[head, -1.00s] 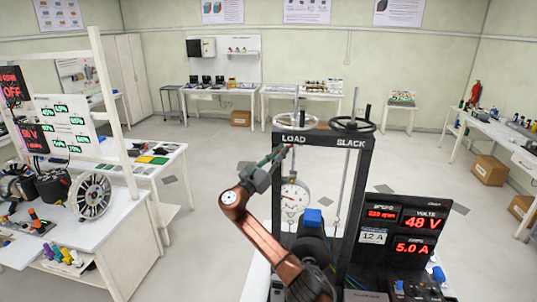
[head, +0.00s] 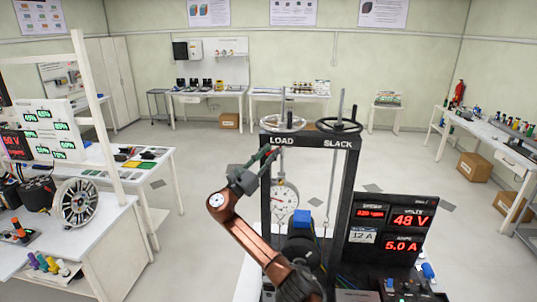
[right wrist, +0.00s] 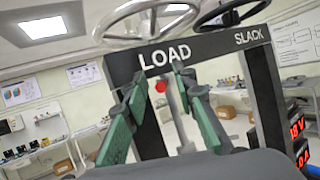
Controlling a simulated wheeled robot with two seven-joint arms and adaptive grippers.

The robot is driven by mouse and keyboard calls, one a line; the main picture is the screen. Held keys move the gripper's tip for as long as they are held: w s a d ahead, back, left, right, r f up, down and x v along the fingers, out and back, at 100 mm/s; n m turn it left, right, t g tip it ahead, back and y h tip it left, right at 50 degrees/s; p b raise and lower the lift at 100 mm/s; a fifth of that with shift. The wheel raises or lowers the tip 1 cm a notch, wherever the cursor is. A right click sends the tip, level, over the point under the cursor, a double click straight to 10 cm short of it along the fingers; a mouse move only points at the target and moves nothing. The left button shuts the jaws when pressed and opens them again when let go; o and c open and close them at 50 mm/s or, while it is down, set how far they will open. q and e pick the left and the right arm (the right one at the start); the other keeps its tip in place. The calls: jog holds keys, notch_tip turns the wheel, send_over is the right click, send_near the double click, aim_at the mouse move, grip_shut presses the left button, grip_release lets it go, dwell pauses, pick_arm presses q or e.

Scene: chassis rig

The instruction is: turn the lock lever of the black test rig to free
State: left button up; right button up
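The black test rig (head: 351,190) stands in front of me, with LOAD and SLACK on its top beam. A small red knob (right wrist: 160,86) shows below the LOAD label in the right wrist view; it may belong to the lock lever, whose arm I cannot make out. My right gripper (head: 270,158) is at the rig's upper left, under the beam. In the right wrist view its green fingers (right wrist: 159,76) are apart, with the knob seen between them. I cannot tell whether they touch it. My left gripper is not in view.
A pale handwheel (head: 283,123) and a black handwheel (head: 339,125) sit on top of the beam. A round dial (head: 284,202) hangs inside the frame. A panel with red readouts (head: 392,228) stands at the right. A bench with a spoked wheel (head: 80,203) is at the left.

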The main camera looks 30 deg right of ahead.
jog(key=v, duration=0.8)
dwell(0.4)
